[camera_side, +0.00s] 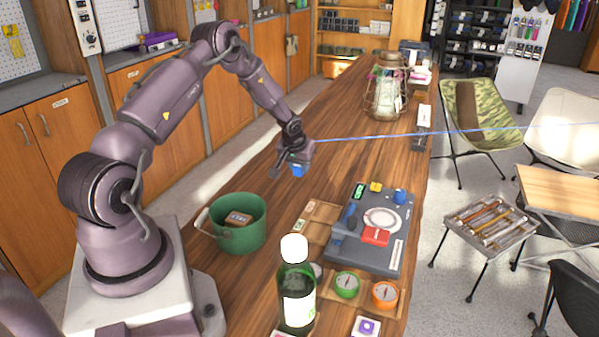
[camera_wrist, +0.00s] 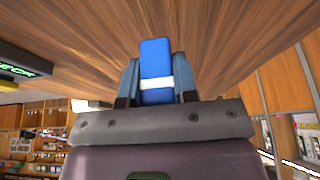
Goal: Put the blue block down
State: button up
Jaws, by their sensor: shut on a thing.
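A blue block (camera_wrist: 155,62) with a white band is between the two fingers of my gripper (camera_wrist: 157,82) in the wrist view. The fingers are shut on its sides. In the side view the blue block (camera_side: 298,170) shows just below my gripper (camera_side: 296,160), above the wooden table (camera_side: 345,130). The wood grain fills the wrist view beyond the block. I cannot tell exactly how high the block is over the table.
A green bucket (camera_side: 262,232) holding a box stands near my base. A grey board (camera_side: 400,235) with a plate, a red block (camera_side: 376,236) and small items lies at the right. A green bottle (camera_side: 297,300) stands in front. A lantern (camera_side: 386,95) stands farther back. Bare table surrounds my gripper.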

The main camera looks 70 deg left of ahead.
jog(key=shift+f, duration=1.15)
jog(key=shift+f, duration=0.1)
jog(key=o, duration=0.9)
